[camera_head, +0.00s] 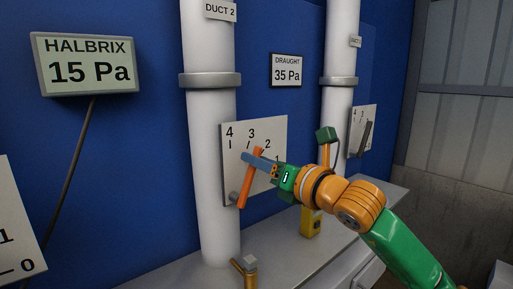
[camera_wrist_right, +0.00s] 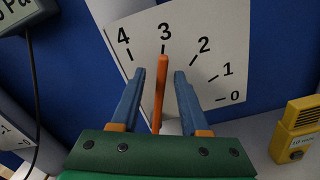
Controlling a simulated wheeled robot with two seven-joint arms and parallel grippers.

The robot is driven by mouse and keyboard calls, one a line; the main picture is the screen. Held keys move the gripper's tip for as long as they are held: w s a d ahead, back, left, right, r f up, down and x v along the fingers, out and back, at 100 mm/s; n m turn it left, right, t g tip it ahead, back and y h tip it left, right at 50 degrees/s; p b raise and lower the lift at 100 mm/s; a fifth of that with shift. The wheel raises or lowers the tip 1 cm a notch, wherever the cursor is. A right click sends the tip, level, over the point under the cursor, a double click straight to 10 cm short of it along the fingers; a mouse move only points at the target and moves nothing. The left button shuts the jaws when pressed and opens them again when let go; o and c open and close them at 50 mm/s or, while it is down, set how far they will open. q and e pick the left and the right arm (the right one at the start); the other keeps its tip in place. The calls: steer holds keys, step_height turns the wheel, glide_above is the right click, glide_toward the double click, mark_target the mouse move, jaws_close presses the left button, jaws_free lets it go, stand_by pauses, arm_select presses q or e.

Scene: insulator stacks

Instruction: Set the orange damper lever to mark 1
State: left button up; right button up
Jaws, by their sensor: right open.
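The orange damper lever (camera_head: 250,178) stands on a white scale plate (camera_head: 232,160) fixed at the duct 2 pipe. In the right wrist view the lever (camera_wrist_right: 160,85) points at mark 3, and the plate (camera_wrist_right: 225,65) shows marks 4, 3, 2, 1 and 0. My right gripper (camera_head: 254,163) is at the lever. In the right wrist view its blue fingers (camera_wrist_right: 158,80) are open, one on each side of the lever, with gaps visible on both sides. The lever's lower end is hidden behind the gripper body there. My left gripper is not in view.
The white duct pipe (camera_head: 207,130) stands left of the plate. A second pipe (camera_head: 340,60) with its own scale plate (camera_head: 355,140) is further right. A yellow box (camera_head: 311,222) and a brass fitting (camera_head: 244,275) stand on the grey ledge. A HALBRIX display (camera_head: 85,62) reads 15 Pa.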

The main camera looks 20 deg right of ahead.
steer(key=shift+w+a+f, duration=0.25)
steer(key=shift+w, duration=0.3)
steer(key=shift+w+a+f, duration=0.2)
steer(key=shift+w, duration=0.35)
steer(key=shift+s+d+r, duration=0.15)
steer(key=shift+s, duration=0.1)
jaws_close()
steer(key=shift+r, duration=0.1)
